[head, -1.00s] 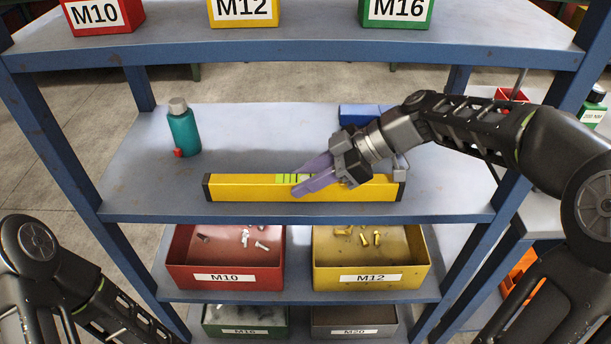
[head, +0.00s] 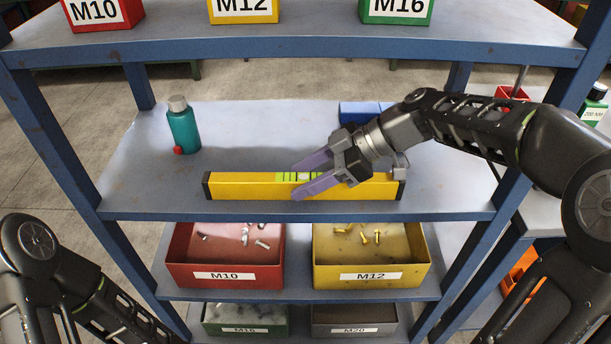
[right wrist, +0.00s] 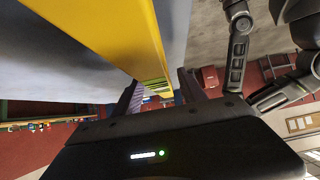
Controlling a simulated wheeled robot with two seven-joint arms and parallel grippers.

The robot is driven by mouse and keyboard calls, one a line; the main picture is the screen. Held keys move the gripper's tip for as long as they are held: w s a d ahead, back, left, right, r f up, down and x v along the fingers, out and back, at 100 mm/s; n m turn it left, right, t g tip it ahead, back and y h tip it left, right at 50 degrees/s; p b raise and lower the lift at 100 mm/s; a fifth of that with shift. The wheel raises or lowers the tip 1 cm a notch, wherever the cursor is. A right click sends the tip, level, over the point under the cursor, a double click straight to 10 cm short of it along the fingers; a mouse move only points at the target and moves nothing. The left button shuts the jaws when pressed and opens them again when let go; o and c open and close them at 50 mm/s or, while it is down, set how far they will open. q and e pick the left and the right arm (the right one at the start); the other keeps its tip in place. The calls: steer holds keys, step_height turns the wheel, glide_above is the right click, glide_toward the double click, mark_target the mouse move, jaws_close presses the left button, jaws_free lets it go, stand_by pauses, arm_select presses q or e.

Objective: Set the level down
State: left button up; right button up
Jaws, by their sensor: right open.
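The yellow level (head: 245,187) lies lengthwise along the front of the middle shelf (head: 135,190), its green vial section near its middle. In the right wrist view the level (right wrist: 105,35) runs from the top left down to between the fingers. My right gripper (head: 304,175) is open, its purple fingers spread around the level's middle, one on the far side and one on the near side. Whether either finger touches the level cannot be told. Of my left arm only links show at the lower left; its gripper is out of view.
A teal bottle (head: 183,127) with a grey cap stands at the shelf's left. A blue box (head: 360,114) sits behind my right gripper. Below are the red M10 bin (head: 223,277) and yellow M12 bin (head: 371,275) with bolts. The upper shelf edge (head: 300,54) crosses above.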

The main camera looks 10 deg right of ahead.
arm_select(q)
steer(key=shift+f+b, duration=0.25)
steer(key=shift+b, duration=0.15)
arm_select(e)
steer(key=v, duration=0.7)
steer(key=shift+d+r, duration=0.25)
steer(key=shift+s, duration=0.1)
